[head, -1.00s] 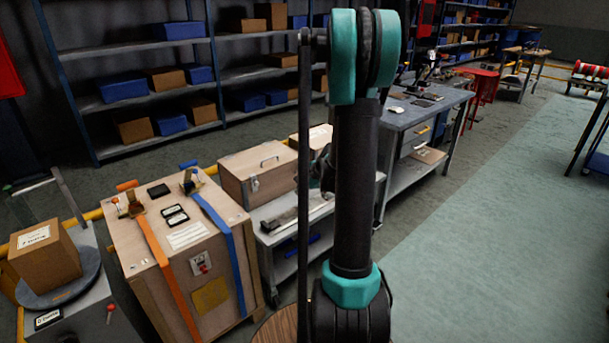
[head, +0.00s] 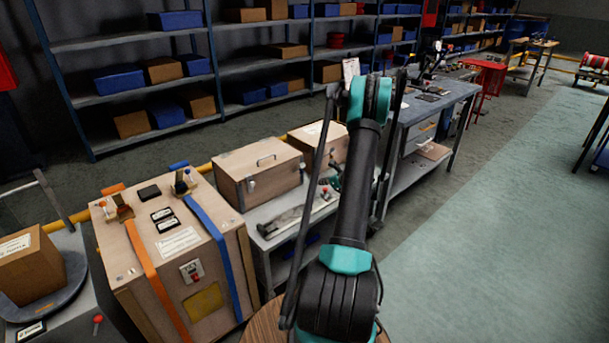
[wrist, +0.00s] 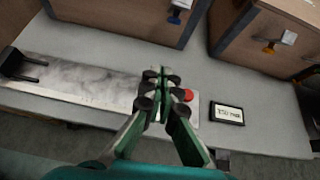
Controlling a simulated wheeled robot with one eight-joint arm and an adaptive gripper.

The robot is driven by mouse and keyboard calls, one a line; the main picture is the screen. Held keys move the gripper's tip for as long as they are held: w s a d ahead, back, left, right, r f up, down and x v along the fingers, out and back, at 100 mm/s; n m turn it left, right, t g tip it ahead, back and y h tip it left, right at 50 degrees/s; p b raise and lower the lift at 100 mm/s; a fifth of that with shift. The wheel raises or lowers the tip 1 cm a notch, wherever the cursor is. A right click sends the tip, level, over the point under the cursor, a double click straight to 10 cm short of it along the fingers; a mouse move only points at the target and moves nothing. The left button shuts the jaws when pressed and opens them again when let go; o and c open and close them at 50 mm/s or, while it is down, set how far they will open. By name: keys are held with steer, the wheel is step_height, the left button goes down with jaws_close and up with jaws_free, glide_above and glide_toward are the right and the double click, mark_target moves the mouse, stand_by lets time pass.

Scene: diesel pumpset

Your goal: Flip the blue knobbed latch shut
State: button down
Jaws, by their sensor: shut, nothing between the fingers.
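In the wrist view a small latch with a pale plate and a blue knob (wrist: 175,17) is on the front of a wooden box (wrist: 130,14). It also shows, small, on the handled box in the head view (head: 251,184). Whether it is open or shut is too small to tell. My gripper (wrist: 160,80) is shut and empty over the bench top, apart from the latch and below it in the wrist view. In the head view my gripper (head: 336,181) is partly hidden behind my arm.
A second box has an orange-knobbed latch (wrist: 269,47). A red button (wrist: 188,95), a small dark-framed label (wrist: 228,114) and a metal rail (wrist: 80,80) are on the bench. At left a strapped crate (head: 140,285) carries another blue-knobbed fitting (head: 181,187).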

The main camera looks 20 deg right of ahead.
steer(key=shift+w+d+f+m, duration=0.3)
steer(key=shift+d+f+m, duration=0.1)
steer(key=shift+d+f, duration=0.1)
steer(key=x, duration=1)
steer(key=shift+w+a+r, duration=0.35)
steer(key=shift+w+r, duration=0.4)
steer(key=shift+r, duration=0.1)
steer(key=shift+w+a+r, duration=0.2)
steer(key=shift+w+r, duration=0.45)
steer(key=shift+r, duration=0.05)
